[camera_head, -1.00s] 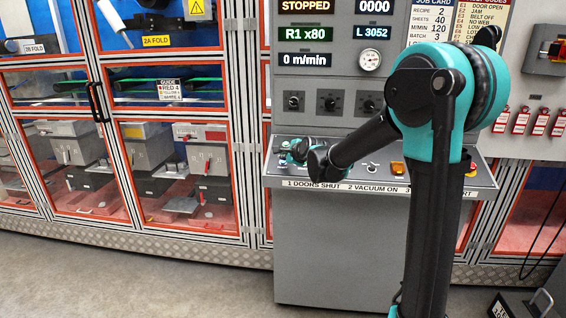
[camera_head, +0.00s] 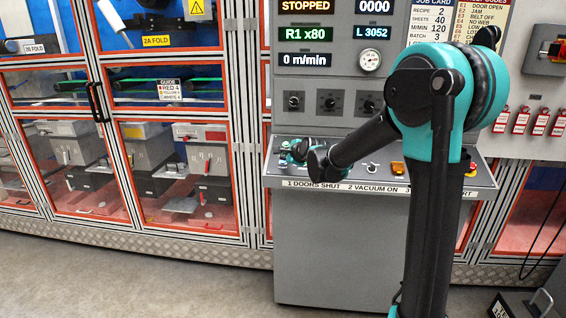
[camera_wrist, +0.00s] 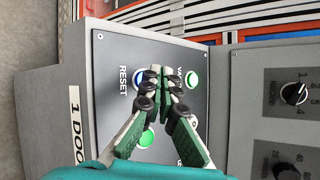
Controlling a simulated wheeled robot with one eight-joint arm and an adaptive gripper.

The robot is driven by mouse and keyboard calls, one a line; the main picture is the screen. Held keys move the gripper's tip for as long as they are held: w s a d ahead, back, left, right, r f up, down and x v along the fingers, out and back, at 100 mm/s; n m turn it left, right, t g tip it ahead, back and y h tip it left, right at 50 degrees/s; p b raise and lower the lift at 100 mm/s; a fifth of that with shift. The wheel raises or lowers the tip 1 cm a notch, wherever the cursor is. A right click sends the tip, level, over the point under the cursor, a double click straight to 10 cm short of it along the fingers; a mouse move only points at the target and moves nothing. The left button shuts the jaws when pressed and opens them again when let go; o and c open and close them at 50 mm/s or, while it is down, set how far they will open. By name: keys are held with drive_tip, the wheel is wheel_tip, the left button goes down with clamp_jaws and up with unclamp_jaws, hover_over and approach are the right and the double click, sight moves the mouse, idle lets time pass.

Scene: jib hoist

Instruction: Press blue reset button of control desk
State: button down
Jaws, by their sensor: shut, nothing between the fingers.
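The reset button (camera_wrist: 139,75) is a round button with a blue ring and a pale shiny centre, beside the word RESET in the wrist view. It sits on the grey sloped top of the control desk (camera_head: 330,240), which the head view shows. My gripper (camera_wrist: 159,74) is shut and empty, with its fingertips close together. In the head view my wrist and arm hide the left part of the desk top.
A green lit button (camera_wrist: 192,79) lies right of the fingertips, and another green button (camera_wrist: 146,138) lies below, partly behind a finger. An upright panel with a rotary knob (camera_wrist: 293,93) rises at the right.

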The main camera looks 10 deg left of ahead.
drive_tip(key=shift+f, duration=0.15)
drive_tip(key=shift+w+f, duration=0.15)
drive_tip(key=shift+f, duration=0.05)
drive_tip(key=shift+w+f, duration=0.2)
drive_tip(key=shift+f, duration=0.25)
idle(0.7)
drive_tip(key=shift+r, duration=0.1)
drive_tip(key=shift+s+r, duration=0.35)
drive_tip(key=shift+r, duration=0.4)
drive_tip(key=shift+r, duration=0.1)
drive_tip(key=r, duration=0.1)
drive_tip(key=s+r, duration=0.1)
drive_tip(key=r, duration=0.1)
drive_tip(key=s+r, duration=0.1)
drive_tip(key=shift+r, duration=0.2)
drive_tip(key=shift+f, duration=0.1)
idle(0.7)
